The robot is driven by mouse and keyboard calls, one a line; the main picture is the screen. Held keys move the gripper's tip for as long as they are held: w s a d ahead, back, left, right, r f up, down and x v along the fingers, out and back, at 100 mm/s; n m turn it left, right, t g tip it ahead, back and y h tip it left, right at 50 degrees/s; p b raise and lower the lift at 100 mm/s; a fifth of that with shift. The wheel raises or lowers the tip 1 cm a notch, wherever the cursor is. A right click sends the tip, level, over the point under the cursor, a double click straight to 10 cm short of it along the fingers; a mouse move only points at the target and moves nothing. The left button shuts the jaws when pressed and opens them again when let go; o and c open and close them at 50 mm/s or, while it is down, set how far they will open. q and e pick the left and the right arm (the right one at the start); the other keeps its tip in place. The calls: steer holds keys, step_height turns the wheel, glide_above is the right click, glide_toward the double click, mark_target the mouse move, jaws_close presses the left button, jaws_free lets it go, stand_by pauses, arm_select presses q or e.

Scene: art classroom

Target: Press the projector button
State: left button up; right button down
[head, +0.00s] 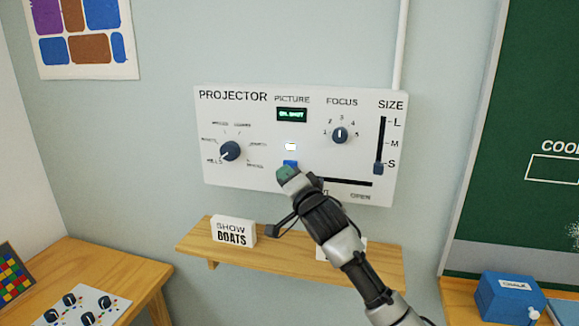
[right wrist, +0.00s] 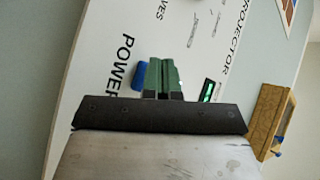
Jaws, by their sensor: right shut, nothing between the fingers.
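The white projector panel (head: 262,118) is mounted on the wall; it also shows in the right wrist view (right wrist: 110,110). Its blue button (head: 290,164) sits low in the middle, under a small bright white light (head: 290,147). My right gripper (head: 287,175) is shut and empty, with its green tips right at the button's lower edge in the head view. In the right wrist view the blue button (right wrist: 139,77) shows just left of the shut tips (right wrist: 162,74), near the word POWER. I cannot tell whether the tips touch it. My left gripper is out of view.
The panel also has a left knob (head: 230,151), a focus knob (head: 340,134), a size slider (head: 378,168) and a green display (head: 292,114). Below, a wooden shelf (head: 193,245) holds a SHOW BOATS block (head: 233,231). A blue chalk box (head: 508,298) stands at lower right.

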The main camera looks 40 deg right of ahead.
steer(key=shift+d+r, duration=0.1)
steer(key=shift+r, duration=0.1)
steer(key=shift+s, duration=0.25)
stand_by(0.4)
steer(key=s+a+p, duration=0.1)
steer(key=s+a, duration=0.3)
steer(key=a, duration=0.1)
steer(key=shift+p, duration=0.3)
steer(key=shift+d+f, duration=0.1)
